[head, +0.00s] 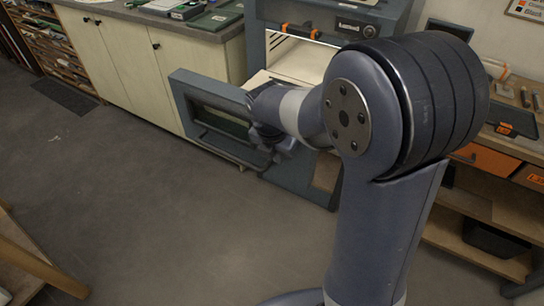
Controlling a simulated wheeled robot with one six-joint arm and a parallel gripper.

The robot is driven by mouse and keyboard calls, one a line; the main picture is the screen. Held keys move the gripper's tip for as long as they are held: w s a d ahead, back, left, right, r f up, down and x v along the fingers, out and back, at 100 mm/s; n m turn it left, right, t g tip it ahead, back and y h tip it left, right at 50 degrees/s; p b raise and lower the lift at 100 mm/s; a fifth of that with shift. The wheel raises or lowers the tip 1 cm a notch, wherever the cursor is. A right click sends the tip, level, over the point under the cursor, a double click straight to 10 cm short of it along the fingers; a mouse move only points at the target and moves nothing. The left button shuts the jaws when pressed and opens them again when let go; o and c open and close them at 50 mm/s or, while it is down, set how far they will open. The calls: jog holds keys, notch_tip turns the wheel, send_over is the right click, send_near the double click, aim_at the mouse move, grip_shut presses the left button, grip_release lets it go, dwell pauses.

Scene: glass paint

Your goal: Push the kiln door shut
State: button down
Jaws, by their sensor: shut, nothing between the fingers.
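The kiln (384,24) is a blue-grey box at the top centre of the head view, with a bright interior (300,62). Its door (183,92) stands open, reaching out to the left of the opening. The door is a blue-grey frame with a dark window and a long bar handle (222,146). My gripper (272,148) is in front of the right part of the door and is shut and empty. My wrist hides part of the door. I cannot tell whether the gripper touches it.
A cream cabinet with a grey worktop (150,14) stands left of the kiln. A wooden workbench (478,204) with orange drawers is on the right. A wooden table edge (30,262) shows at lower left. The grey floor before the door is clear.

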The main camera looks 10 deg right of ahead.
jog(key=shift+w+d, duration=0.2)
jog(key=shift+w, duration=0.05)
